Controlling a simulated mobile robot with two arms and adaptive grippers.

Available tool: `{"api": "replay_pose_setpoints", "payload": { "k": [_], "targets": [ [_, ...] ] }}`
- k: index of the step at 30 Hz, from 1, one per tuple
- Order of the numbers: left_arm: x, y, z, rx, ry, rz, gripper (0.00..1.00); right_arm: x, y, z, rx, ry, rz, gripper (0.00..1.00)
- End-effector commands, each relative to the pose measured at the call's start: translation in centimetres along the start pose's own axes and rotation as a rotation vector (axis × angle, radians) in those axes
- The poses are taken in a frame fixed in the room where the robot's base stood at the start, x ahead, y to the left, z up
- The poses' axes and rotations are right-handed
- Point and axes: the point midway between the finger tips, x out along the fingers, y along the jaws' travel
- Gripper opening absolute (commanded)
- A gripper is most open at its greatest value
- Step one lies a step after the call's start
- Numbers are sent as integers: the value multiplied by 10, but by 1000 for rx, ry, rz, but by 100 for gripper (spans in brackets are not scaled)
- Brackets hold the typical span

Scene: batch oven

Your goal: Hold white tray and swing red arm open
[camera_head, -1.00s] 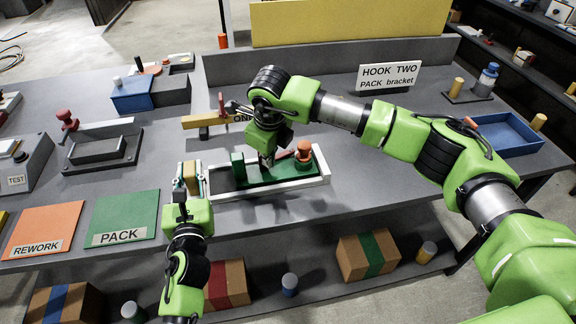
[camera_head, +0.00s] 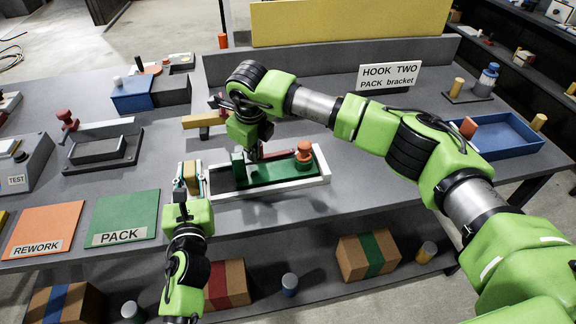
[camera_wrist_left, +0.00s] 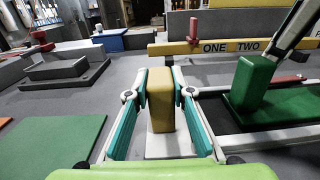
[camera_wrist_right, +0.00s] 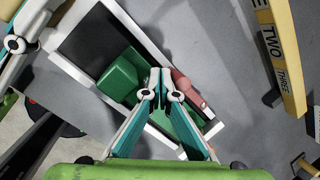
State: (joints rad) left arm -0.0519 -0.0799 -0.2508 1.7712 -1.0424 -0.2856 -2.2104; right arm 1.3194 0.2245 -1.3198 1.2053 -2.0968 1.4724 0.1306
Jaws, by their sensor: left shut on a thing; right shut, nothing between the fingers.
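The white tray (camera_head: 285,189) lies on the bench with a green base, a green block (camera_head: 238,167) and an orange-red knob (camera_head: 304,150) in it. The red arm (camera_head: 276,155) runs from near the knob toward my right gripper; it also shows in the right wrist view (camera_wrist_right: 189,88). My left gripper (camera_wrist_left: 160,98) is shut on a tan upright block (camera_wrist_left: 160,110) at the tray's left end. My right gripper (camera_wrist_right: 161,78) is shut and empty, low over the tray between the green block and the red arm. Whether it touches the arm I cannot tell.
A yellow bar (camera_wrist_left: 220,46) marked ONE, TWO stands behind the tray. The green PACK mat (camera_head: 125,215) and orange REWORK mat (camera_head: 45,228) lie left. A blue bin (camera_head: 505,138) and HOOK TWO sign (camera_head: 390,76) are right. Bench space right of the tray is clear.

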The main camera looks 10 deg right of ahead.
Motion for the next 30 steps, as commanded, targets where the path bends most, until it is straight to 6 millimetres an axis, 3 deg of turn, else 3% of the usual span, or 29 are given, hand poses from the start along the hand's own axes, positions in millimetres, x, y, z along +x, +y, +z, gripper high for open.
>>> {"api": "replay_pose_setpoints", "payload": {
  "k": [15, 30],
  "targets": [
    [0, -1, -2, 0, 4, -1, 0, 5, 2, 22, 0, 1, 1, 0],
    [0, -1, -2, 0, 4, -1, 0, 5, 2, 23, 0, 1, 0, 0]
  ]
}}
